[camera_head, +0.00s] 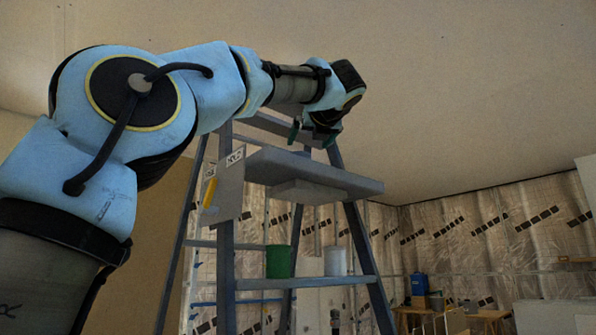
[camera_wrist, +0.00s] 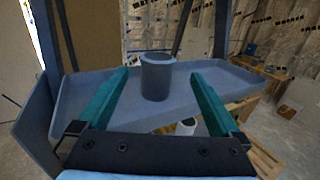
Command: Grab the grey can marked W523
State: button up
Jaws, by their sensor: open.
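A plain grey can (camera_wrist: 157,80) stands upright on the raised tray (camera_wrist: 75,105) in the wrist view. No marking can be read on it. My gripper (camera_wrist: 160,72) has its two green fingers spread wide, one on each side of the can in the picture. They do not visibly touch it, and I cannot tell how far their tips reach along it. In the head view my gripper (camera_head: 311,136) is above the tray (camera_head: 320,172) near the ladder top. The can does not show there.
The tray is on a blue-grey stepladder (camera_head: 226,240). A green can (camera_head: 280,262) and a pale can (camera_head: 335,262) stand on a lower shelf (camera_head: 300,283). A side panel (camera_head: 228,185) hangs at the tray's left. Wooden furniture (camera_head: 480,318) stands far back right.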

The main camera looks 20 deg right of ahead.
jog(key=w+p, duration=0.1)
jog(key=w, duration=0.2)
jog(key=w+d+p, duration=0.1)
jog(key=w+p, duration=0.1)
jog(key=w, duration=0.1)
jog(key=w+p, duration=0.2)
jog(key=w, duration=0.1)
jog(key=shift+w+d, duration=0.3)
jog(key=shift+w, duration=0.1)
jog(key=c, duration=1.4)
jog(key=shift+c, duration=0.2)
